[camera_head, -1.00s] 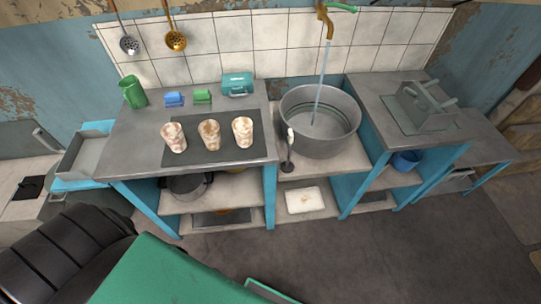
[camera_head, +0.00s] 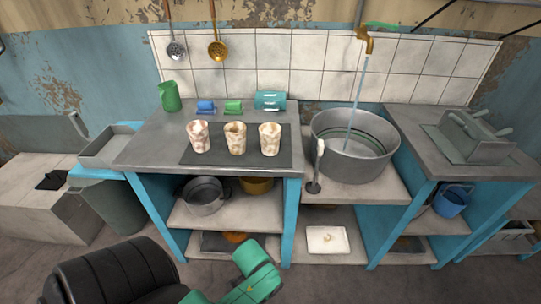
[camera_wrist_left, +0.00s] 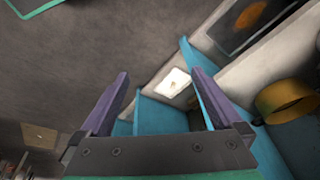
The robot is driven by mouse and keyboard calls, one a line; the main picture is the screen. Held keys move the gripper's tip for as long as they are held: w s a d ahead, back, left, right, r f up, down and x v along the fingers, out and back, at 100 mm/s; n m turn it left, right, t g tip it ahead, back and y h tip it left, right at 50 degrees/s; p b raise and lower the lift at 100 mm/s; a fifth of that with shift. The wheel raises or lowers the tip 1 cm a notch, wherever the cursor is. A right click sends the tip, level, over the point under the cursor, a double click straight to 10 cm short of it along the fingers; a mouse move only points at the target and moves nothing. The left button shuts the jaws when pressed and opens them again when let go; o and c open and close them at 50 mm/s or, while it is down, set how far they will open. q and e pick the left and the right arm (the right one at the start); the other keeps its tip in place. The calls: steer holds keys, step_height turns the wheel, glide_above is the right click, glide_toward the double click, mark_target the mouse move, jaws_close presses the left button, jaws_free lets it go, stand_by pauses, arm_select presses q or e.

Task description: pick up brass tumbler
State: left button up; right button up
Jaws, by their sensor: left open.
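Three patchy tumblers stand upright in a row on a dark mat (camera_head: 215,157) on the left counter. The left tumbler (camera_head: 199,137) looks pinkish white, the middle tumbler (camera_head: 235,137) has tan-brown patches, and the right tumbler (camera_head: 270,139) is cream and brown. I cannot tell for sure which is brass; the middle one looks brownest. My left gripper (camera_wrist_left: 160,88) is open and empty in the left wrist view, with its two purple fingers spread apart. No tumbler shows in that view. My right gripper is not seen.
Behind the mat are a green jug (camera_head: 169,96), blue and green blocks and a teal box (camera_head: 270,100). Right of the mat is a large metal basin (camera_head: 355,165) under a running tap. Shelves below hold pots and a white tray (camera_head: 328,240).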

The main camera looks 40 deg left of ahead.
arm_select(q)
steer(key=w+a+r+m+t+y+b, duration=0.35)
steer(key=a+r+m+y, duration=0.3)
steer(key=a+r, duration=0.7)
steer(key=m+t+y, duration=0.3)
steer(key=m+t, duration=0.5)
steer(key=m, duration=0.6)
glide_toward(267, 146)
steer(key=s+a+f, duration=0.2)
steer(key=s+a, duration=0.2)
steer(key=s, duration=0.2)
steer(key=w+d+r+m+t+h, duration=0.1)
steer(key=w+d+m+t+h, duration=0.15)
steer(key=m, duration=0.65)
steer(key=shift+m+h, duration=0.25)
steer(key=shift+h, duration=0.25)
steer(key=x, duration=0.8)
steer(key=shift+w+a+r, duration=0.1)
steer(key=shift+w, duration=0.2)
steer(key=x, duration=0.5)
steer(key=shift+w, duration=0.25)
steer(key=shift+s, duration=0.1)
steer(key=shift+c, duration=0.6)
steer(key=c, duration=1.2)
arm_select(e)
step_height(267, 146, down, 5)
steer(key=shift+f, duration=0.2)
